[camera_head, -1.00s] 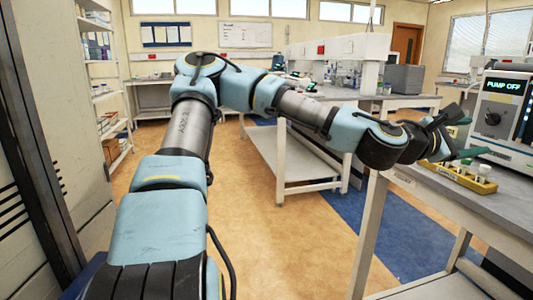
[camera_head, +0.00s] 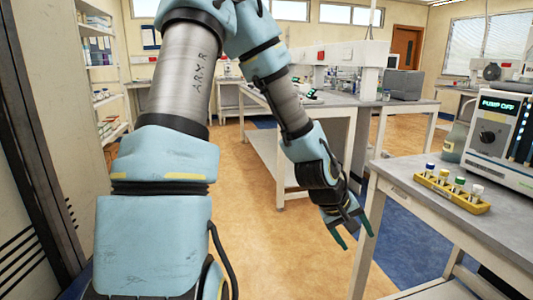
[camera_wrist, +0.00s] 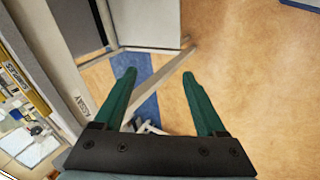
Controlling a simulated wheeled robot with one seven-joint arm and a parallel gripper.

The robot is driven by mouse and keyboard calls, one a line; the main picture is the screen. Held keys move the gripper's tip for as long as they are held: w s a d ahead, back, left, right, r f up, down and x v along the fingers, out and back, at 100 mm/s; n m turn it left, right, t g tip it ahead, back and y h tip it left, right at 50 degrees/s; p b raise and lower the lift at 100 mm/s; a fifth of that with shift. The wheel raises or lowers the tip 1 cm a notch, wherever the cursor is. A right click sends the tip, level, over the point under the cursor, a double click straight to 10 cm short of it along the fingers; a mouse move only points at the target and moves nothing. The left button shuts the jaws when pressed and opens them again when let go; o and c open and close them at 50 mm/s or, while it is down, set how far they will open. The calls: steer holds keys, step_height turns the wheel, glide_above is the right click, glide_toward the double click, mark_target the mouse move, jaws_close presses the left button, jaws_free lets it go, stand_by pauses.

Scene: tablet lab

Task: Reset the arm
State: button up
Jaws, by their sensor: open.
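My arm crosses the head view, bent at a raised elbow. My gripper (camera_head: 352,234) hangs below it, pointing down over the floor, left of the near bench. Its two green fingers are spread apart with nothing between them. In the wrist view my gripper (camera_wrist: 168,88) shows the same open, empty fingers above the tan floor and a blue floor strip.
The near bench (camera_head: 398,172) stands right of my gripper. It holds a yellow rack (camera_head: 462,199) of several capped vials and a device reading "PUMP OFF" (camera_head: 500,128). A further bench (camera_head: 283,112) stands behind my arm. Open floor (camera_head: 265,250) lies below.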

steer(key=s+a+r+m+y+p, duration=0.1)
steer(key=a+r, duration=0.4)
steer(key=a, duration=0.9)
steer(key=s+a+r+m+y+p, duration=0.1)
steer(key=a+r+y+p, duration=0.2)
steer(key=a, duration=1)
step_height(320, 180, up, 3)
steer(key=shift+a+y, duration=0.4)
steer(key=shift+y, duration=0.5)
steer(key=shift+o, duration=0.4)
steer(key=shift+w, duration=0.1)
